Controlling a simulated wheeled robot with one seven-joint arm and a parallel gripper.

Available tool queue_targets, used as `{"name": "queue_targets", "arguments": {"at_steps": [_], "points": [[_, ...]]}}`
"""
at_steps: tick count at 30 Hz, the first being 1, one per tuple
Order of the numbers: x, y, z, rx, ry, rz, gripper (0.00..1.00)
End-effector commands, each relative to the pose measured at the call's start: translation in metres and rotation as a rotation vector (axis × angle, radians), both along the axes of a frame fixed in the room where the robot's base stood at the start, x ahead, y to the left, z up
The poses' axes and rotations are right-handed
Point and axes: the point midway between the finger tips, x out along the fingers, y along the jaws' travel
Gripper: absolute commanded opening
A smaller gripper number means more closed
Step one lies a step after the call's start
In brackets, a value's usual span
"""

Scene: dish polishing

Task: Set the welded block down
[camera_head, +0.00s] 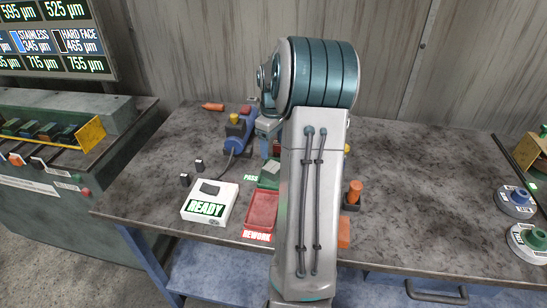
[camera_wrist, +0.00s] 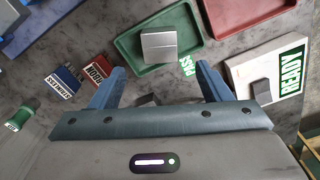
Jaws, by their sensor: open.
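The block (camera_wrist: 158,44), a plain grey box, sits in the green PASS tray (camera_wrist: 128,46) in the wrist view, near the tray's front edge. My gripper (camera_wrist: 158,78) is open, its two blue fingers spread wide. The block shows beyond and between the fingertips, and neither finger appears to touch it. No weld seam can be made out on it.
The red REWORK tray (camera_head: 262,209) lies in front of the PASS tray. The white READY box (camera_head: 208,203) stands left of it. Blue and red labelled blocks (camera_wrist: 65,82) lie left of my gripper in the wrist view. The table's right middle (camera_head: 420,190) is clear.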

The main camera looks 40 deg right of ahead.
Motion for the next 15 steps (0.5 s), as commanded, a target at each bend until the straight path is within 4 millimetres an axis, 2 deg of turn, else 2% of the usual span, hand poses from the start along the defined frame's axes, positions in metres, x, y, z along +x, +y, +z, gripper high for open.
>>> {"name": "queue_targets", "arguments": {"at_steps": [5, 8, 11, 15], "points": [[0.0, 0.0, 0.019, -0.002, -0.001, 0.001, 0.71], [0.0, 0.009, 0.027, -0.007, -0.002, -0.001, 0.71], [-0.002, 0.033, 0.038, -0.023, -0.009, -0.008, 0.71], [-0.014, 0.086, 0.058, -0.056, -0.03, -0.035, 0.71]]}}
